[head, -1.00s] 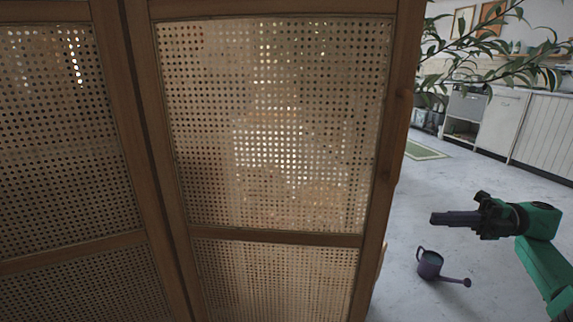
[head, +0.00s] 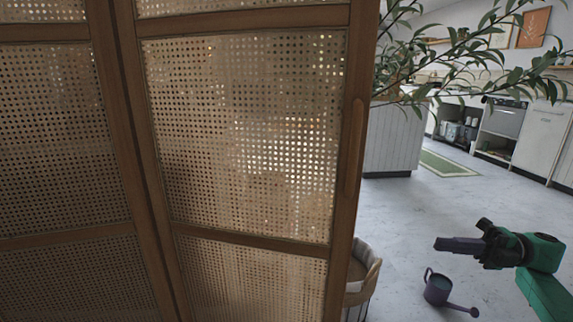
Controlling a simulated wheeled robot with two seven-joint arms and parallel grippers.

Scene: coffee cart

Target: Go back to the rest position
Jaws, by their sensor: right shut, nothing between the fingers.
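My right gripper (head: 462,246) is at the lower right of the head view, on its green arm. Its dark fingers are together, point left and hold nothing. It hangs in the air in front of the pale floor, apart from the cabinet door and the watering can. My left gripper is not in the head view.
A wooden cabinet with woven cane doors (head: 240,150) fills the left and middle, very close. A purple watering can (head: 438,289) and a basket (head: 362,274) stand on the floor. A leafy plant (head: 470,60) hangs over at the upper right. Open floor (head: 480,200) lies right.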

